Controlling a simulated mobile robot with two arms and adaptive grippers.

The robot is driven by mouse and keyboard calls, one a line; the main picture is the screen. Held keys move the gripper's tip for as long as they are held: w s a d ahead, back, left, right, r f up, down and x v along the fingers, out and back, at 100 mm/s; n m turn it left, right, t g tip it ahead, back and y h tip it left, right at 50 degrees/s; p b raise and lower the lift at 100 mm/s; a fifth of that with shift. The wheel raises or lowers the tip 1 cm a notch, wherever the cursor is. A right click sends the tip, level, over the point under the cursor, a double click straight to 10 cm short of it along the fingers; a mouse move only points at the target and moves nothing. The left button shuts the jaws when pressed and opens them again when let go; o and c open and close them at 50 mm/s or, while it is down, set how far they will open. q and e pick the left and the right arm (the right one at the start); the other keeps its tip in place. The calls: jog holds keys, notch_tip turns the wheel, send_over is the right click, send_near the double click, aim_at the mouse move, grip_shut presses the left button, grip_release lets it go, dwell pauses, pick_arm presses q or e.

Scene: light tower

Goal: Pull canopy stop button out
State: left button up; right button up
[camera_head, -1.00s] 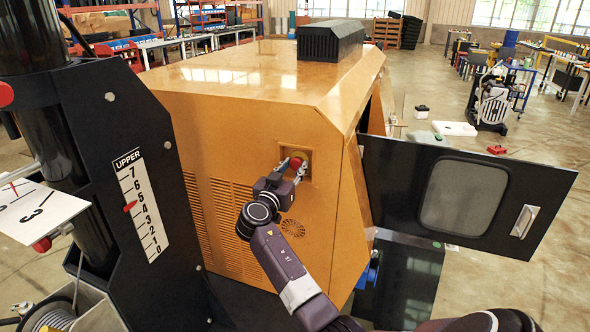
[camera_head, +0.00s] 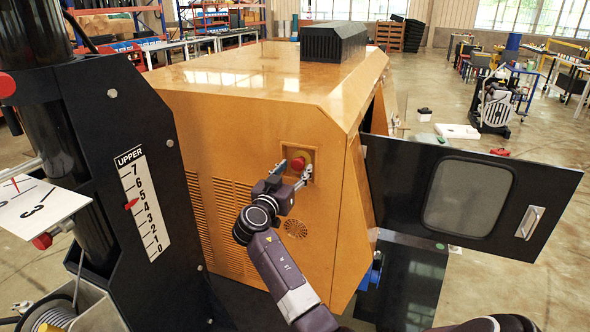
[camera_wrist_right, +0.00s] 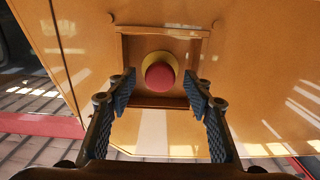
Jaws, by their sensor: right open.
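The canopy stop button (camera_head: 298,163) is a red round knob on a yellow ring, set in a square recess in the orange canopy (camera_head: 240,120). In the right wrist view the button (camera_wrist_right: 160,76) sits centred between and a little beyond my fingertips. My right gripper (camera_head: 292,172) is open at the recess, one finger on either side of the button. Its blue-padded fingers (camera_wrist_right: 161,90) appear apart from the knob in the right wrist view. My left gripper is not in view.
An open black door with a window (camera_head: 470,195) sticks out to the right of the canopy. A black mast with a number scale (camera_head: 143,205) stands close on the left. Vent slots (camera_head: 225,220) mark the canopy side.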

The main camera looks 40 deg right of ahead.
jog(key=v, duration=1.1)
jog(key=shift+a, duration=0.2)
